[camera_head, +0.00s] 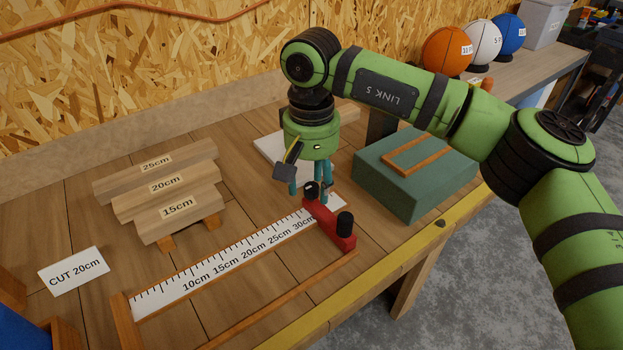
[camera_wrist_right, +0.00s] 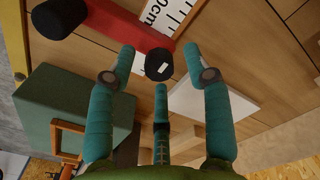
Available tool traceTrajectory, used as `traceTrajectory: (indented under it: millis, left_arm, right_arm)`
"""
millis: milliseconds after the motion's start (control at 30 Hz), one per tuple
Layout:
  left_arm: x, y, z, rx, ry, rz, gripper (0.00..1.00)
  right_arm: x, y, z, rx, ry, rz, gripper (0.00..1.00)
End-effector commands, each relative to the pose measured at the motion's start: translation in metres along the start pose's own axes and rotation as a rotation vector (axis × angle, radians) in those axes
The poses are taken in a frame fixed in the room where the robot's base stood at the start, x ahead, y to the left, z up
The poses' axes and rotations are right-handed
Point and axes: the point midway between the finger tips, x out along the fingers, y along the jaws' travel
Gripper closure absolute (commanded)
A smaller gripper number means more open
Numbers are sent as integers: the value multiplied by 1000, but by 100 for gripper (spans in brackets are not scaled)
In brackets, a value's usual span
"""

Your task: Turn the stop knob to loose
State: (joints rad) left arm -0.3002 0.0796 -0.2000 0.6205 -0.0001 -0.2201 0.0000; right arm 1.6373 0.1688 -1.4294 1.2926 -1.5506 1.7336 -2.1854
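The red stop block (camera_head: 330,224) sits at the 30cm end of the white ruler and carries two black knobs. The far knob (camera_head: 311,189) is under my right gripper (camera_head: 309,188). In the right wrist view this knob (camera_wrist_right: 158,64) has a small white mark and lies between the open teal fingers of my right gripper (camera_wrist_right: 160,72), with visible gaps at the sides. I cannot tell whether any finger touches it. The near knob (camera_head: 345,222) stands clear of the fingers; it also shows in the wrist view (camera_wrist_right: 60,18). My left gripper is out of view.
A green box (camera_head: 400,187) with a wooden frame on top stands right of the gripper. A white board (camera_head: 268,148) lies behind it. Stacked labelled planks (camera_head: 160,193) and a "CUT 20cm" card (camera_head: 73,271) are at left. The yellow bench edge (camera_head: 400,256) is in front.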

Motion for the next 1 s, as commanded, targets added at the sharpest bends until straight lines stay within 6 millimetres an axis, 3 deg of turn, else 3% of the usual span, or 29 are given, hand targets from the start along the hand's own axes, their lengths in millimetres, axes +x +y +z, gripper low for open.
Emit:
traceTrajectory:
  millis: [233, 700, 1000]
  left_arm:
    - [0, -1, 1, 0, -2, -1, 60]
    - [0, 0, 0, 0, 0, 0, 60]
    - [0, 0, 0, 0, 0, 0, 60]
  right_arm:
    - [-10, 0, 0, 1, 1, 0, 49]
    - [-101, -1, 0, 0, 1, 0, 49]
    - [-120, 0, 0, -1, -1, 0, 49]
